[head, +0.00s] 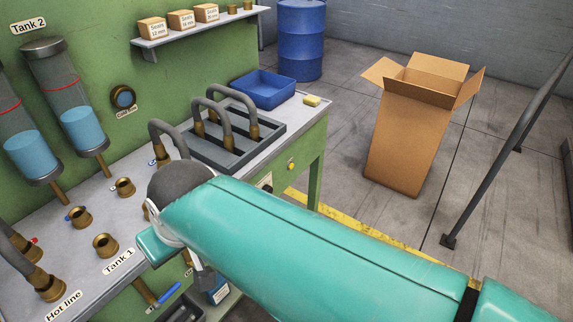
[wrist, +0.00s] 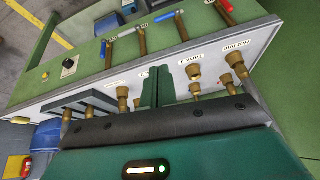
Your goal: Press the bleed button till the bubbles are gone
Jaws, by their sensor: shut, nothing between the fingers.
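A small yellow button (head: 291,165) sits on the green front face near the bench's right end. I cannot read a bleed label on it. In the wrist view the yellow button (wrist: 44,76) is at the left, beside a black knob (wrist: 69,65). Two clear tanks with blue liquid (head: 82,129) hang on the green wall; I make out no bubbles in them. My gripper (wrist: 157,88) is shut and empty, its dark green fingers together over the bench's front edge, apart from the button. In the head view my teal arm hides most of it.
Brass fittings (head: 106,245) and hot line hoses stand on the bench top (head: 70,266). A grey tray (head: 235,150) with hoses and a blue bin (head: 263,89) sit further right. Red and blue lever handles are below the front edge. An open cardboard box (head: 408,140) stands on the floor.

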